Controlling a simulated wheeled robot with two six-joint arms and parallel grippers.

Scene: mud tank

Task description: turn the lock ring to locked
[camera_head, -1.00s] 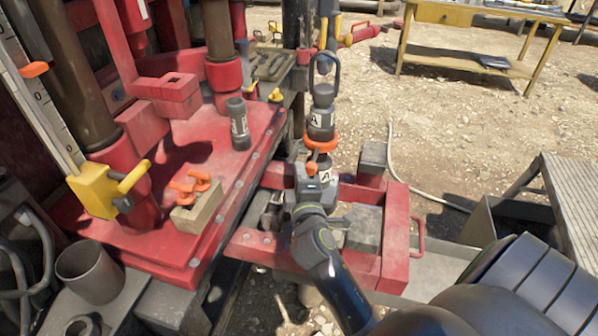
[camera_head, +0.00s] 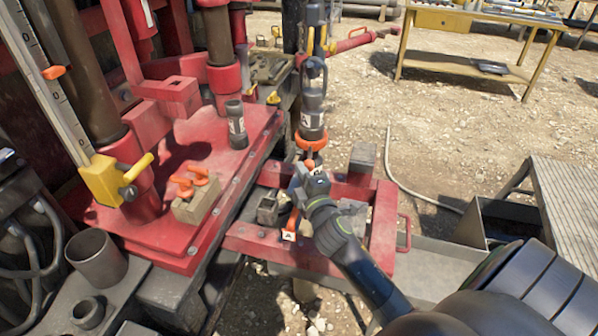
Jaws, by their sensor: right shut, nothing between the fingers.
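The orange lock ring (camera_head: 311,142) sits around the dark upright cylinder (camera_head: 312,115), which has a white label and a loop handle on top. A small orange knob (camera_head: 310,163) shows just below the ring, close to my gripper. My right gripper (camera_head: 301,178) is shut and empty, just below the ring at the red frame. Whether it touches the knob I cannot tell. An orange piece with a white "A" label (camera_head: 289,235) shows below and left of the gripper. My gripper and arm hide part of the cylinder's lower end. My left gripper is not in view.
The red frame (camera_head: 383,230) surrounds the cylinder's base. The red deck (camera_head: 150,245) at left carries a dark cylinder (camera_head: 237,125) and a block with orange pieces (camera_head: 197,205). A yellow table (camera_head: 450,60) stands far back. Gravel ground at right is mostly open.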

